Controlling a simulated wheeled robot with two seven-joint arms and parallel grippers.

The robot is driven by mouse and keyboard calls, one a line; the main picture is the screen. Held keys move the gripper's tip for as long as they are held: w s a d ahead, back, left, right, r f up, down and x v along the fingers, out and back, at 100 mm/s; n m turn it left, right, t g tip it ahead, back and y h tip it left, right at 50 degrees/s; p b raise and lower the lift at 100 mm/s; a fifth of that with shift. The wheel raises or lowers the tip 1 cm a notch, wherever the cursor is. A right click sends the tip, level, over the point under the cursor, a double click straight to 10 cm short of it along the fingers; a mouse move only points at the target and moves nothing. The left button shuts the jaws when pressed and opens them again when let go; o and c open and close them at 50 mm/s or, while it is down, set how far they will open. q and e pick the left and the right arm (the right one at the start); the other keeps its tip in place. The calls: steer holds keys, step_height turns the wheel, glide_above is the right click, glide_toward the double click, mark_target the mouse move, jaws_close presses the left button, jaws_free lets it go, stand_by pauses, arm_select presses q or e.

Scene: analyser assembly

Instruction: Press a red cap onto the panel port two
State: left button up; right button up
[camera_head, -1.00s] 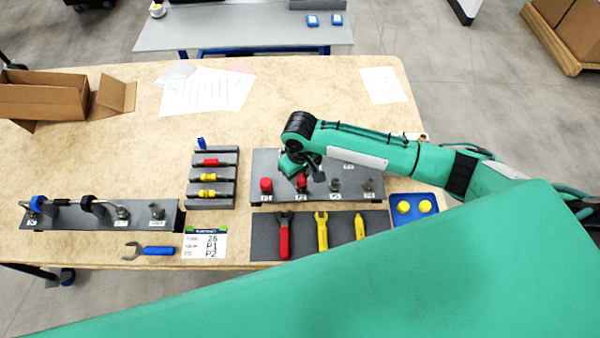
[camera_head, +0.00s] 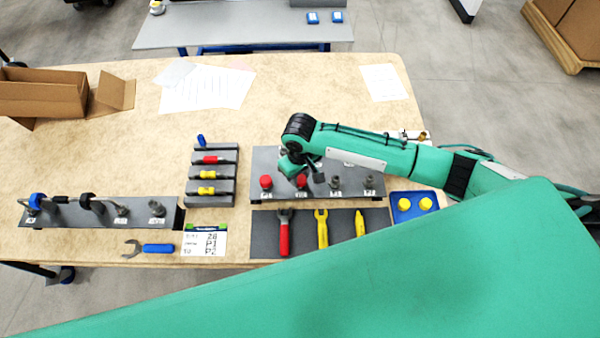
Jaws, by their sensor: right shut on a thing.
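The dark grey panel (camera_head: 352,195) stands on the table with a row of ports. A red cap (camera_head: 266,182) sits on its leftmost port. A second red cap (camera_head: 301,181) is at the second port, under my right gripper (camera_head: 302,172). My right gripper points down and is shut on this second cap; the wrist hides part of the cap and the port. I cannot tell how far down the cap sits. Two bare grey ports (camera_head: 336,183) show to the right. My left gripper is not in view.
A blue tray (camera_head: 404,216) with two yellow caps stands right of the panel. A dark mat (camera_head: 266,239) with wrenches and a yellow tool lies in front. A rack (camera_head: 210,200) of coloured pieces and a hose panel (camera_head: 75,217) stand left.

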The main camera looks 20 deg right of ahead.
steer(key=shift+f, duration=0.15)
steer(key=o, duration=1)
steer(key=shift+o, duration=0.2)
step_height(320, 180, up, 14)
steer(key=b, duration=0.2)
steer(key=shift+b, duration=0.35)
steer(key=shift+f, duration=0.1)
